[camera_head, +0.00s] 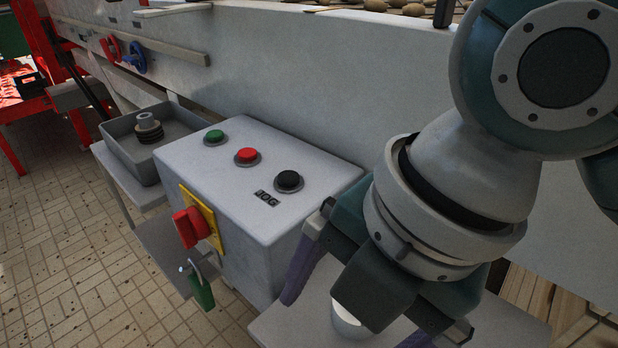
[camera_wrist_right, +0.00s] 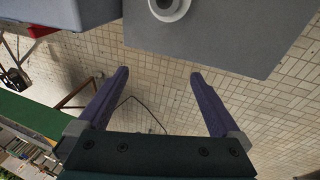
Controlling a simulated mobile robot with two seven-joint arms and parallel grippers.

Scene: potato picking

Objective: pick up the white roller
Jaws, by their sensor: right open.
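The white roller (camera_head: 345,322) shows in the head view as a pale round piece at the bottom, mostly hidden behind my right gripper. In the right wrist view a white ring-ended piece (camera_wrist_right: 170,7), probably the roller, sits on a grey plate (camera_wrist_right: 215,40) and is cut by the top edge. My right gripper (camera_wrist_right: 159,75) is open, with its two purple fingers apart and nothing between them. The roller lies beyond the fingertips in that view, apart from them. My left gripper is not in view.
A grey control box (camera_head: 310,185) with green, red and black buttons stands left of my right gripper. A red switch (camera_head: 190,228) and a green padlock (camera_head: 201,290) are on its front. A grey tray (camera_head: 118,128) holds stacked rings. A long machine wall (camera_head: 330,75) runs behind.

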